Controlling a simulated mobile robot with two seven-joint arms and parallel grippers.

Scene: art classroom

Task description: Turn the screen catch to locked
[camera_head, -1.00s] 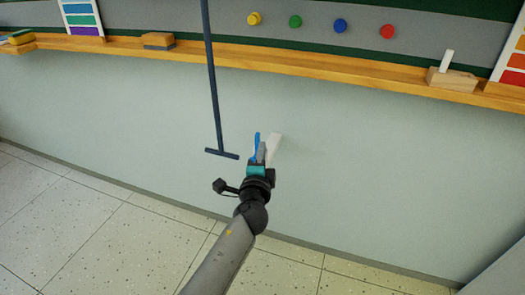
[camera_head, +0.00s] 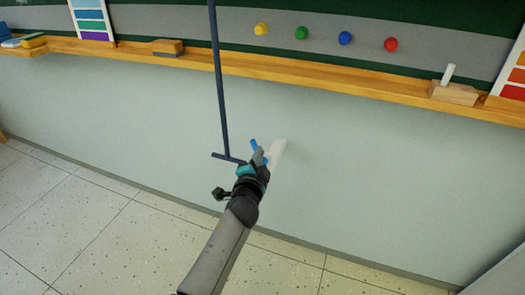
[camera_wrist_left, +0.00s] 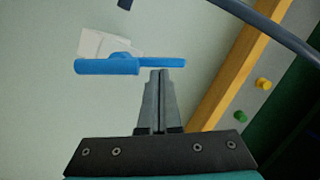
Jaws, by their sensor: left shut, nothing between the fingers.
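The screen catch is a white plate (camera_head: 278,151) on the pale wall with a blue handle (camera_head: 254,145). In the head view the handle slants, its upper end to the left, and my gripper hides part of it. In the left wrist view the blue handle (camera_wrist_left: 108,67) lies straight across in front of the white plate (camera_wrist_left: 103,43). My left gripper (camera_wrist_left: 160,73) is shut and empty, its tips at the right part of the handle. I cannot tell if they touch. It also shows in the head view (camera_head: 261,155). My right gripper is not in view.
A dark rod (camera_head: 219,90) with a crossbar foot hangs just left of my gripper. Coloured magnets (camera_head: 345,38) sit on the board. The wall to the right is clear.

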